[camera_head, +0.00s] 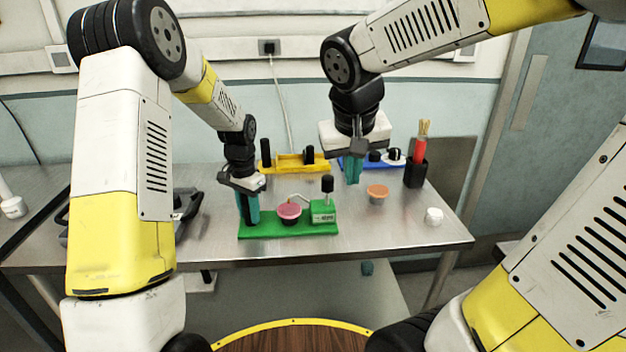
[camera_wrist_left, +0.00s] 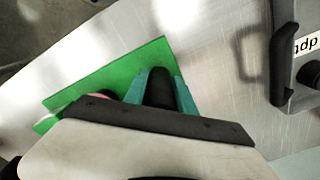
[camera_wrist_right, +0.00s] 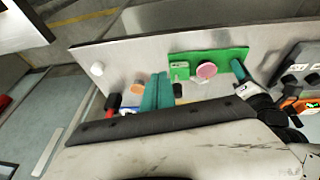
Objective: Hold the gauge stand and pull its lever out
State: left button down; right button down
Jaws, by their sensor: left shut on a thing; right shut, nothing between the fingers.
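A green stand (camera_head: 290,231) lies along the table's front edge. It carries a pink-topped round cup (camera_head: 289,211), a green box (camera_head: 323,211) with a small label, and a black-knobbed lever (camera_head: 327,185) upright above that box. My left gripper (camera_head: 249,222) is shut on a black post (camera_wrist_left: 160,88) at the stand's left end; the teal fingers stand on either side of it. My right gripper (camera_head: 352,181) is shut and empty, pointing down behind and right of the lever, apart from the stand. It also shows in the right wrist view (camera_wrist_right: 158,77).
A yellow stand (camera_head: 291,163) and a blue stand (camera_head: 353,165) lie at the back. An orange cup (camera_head: 377,194), a white piece (camera_head: 433,216) and a black holder (camera_head: 415,174) with tools stand to the right. A dark grey device (camera_head: 188,205) lies at left.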

jog(key=w+a+f+t+h, duration=0.1)
jog(key=w+a+f+h, duration=0.2)
jog(key=w+a, duration=0.6)
jog(key=shift+w+a+f+n+t, duration=0.2)
jog(key=shift+w+n+t, duration=0.2)
jog(key=shift+w, duration=0.75)
send_near(327, 192)
jog(key=w+f, duration=0.4)
jog(key=shift+w, duration=0.3)
